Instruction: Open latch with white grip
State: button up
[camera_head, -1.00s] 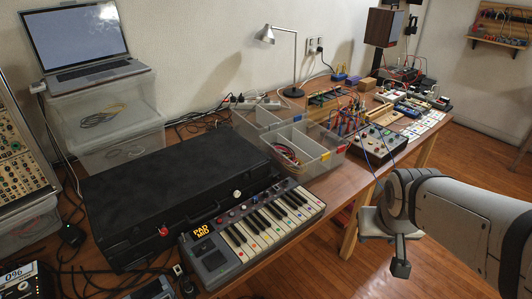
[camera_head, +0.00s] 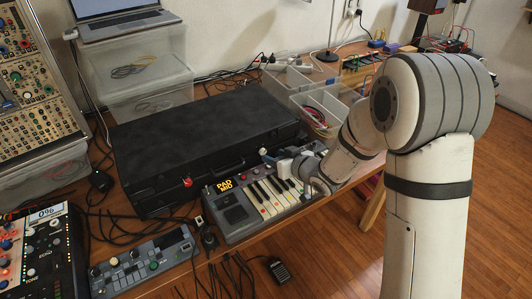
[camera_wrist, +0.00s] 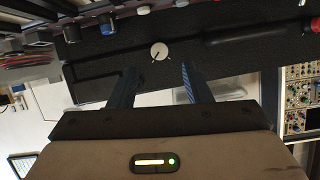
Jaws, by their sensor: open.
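The black case (camera_head: 205,140) lies closed on the table. In the wrist view its dark front face (camera_wrist: 95,52) carries a latch with a round white grip (camera_wrist: 159,51), which has a thin dark mark. My gripper (camera_wrist: 158,67) is open, its two blue fingers apart on either side of a line to the white grip. The grip shows just beyond the fingertips, with nothing held. In the head view my gripper (camera_head: 267,157) is at the right part of the case front, and the white grip is hidden there. A latch with a red grip (camera_head: 187,182) sits farther left; it also shows in the wrist view (camera_wrist: 314,21).
A small keyboard (camera_head: 250,205) stands close in front of the case, below my gripper. A black handle (camera_wrist: 238,35) lies between the two latches. Clear bins (camera_head: 320,108) stand right of the case. A laptop (camera_head: 125,18) sits on clear boxes behind.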

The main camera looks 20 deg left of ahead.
aim_at(264, 152)
jog(key=x, duration=0.5)
jog(key=shift+w+a+f, duration=0.15)
jog(key=shift+w+a, duration=0.1)
jog(key=shift+a, duration=0.05)
jog(key=shift+c, duration=0.4)
grip_shut()
